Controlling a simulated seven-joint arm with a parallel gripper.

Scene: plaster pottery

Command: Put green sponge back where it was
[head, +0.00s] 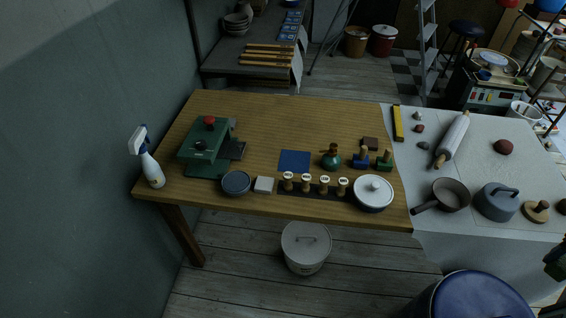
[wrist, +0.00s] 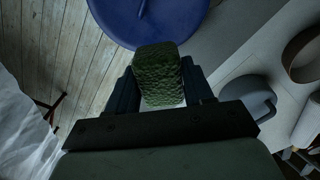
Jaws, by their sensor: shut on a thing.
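The green sponge (wrist: 160,70) is a rough, dark green block in the wrist view. My gripper (wrist: 160,84) is shut on it, with one dark finger along each side. The sponge is held up in front of the blue round lid (wrist: 145,18) and the wooden floor. In the head view, a small dark green shape shows at the right edge, partly cut off; I cannot tell whether it is the sponge or my gripper. No mark shows where the sponge lay before.
The blue-topped bin (head: 480,298) stands before the grey-white table (head: 450,225), which holds a pan (head: 450,195), a grey lidded pot (head: 497,202) and a rolling pin (head: 452,139). The wooden table (head: 270,120) bears a blue square (head: 295,161), stampers and a white lidded pot (head: 373,192).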

